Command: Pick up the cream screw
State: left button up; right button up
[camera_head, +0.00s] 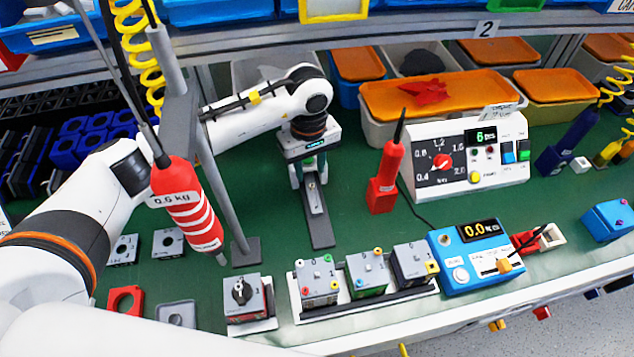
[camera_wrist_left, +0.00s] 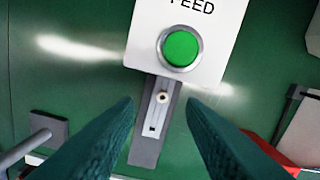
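The cream screw (camera_wrist_left: 163,97) is a small round cream piece on the grey feeder track (camera_wrist_left: 147,150), just below the white feeder box with its green FEED button (camera_wrist_left: 180,47) in the left wrist view. My right gripper is not in view.
A red screwdriver marked 0.6 (camera_head: 187,205) hangs left of the feeder. A red tool (camera_head: 387,177) stands to its right, beside a white control panel (camera_head: 466,160). Switch blocks (camera_head: 317,282) and a blue meter (camera_head: 470,258) line the front.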

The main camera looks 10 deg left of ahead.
aim_at(312, 185)
pick_arm(q)
notch_tip(312, 185, down, 5)
jog(key=shift+d+r+p, duration=0.1)
jog(key=shift+d+p, duration=0.05)
jog(key=shift+p, duration=0.4)
grip_shut()
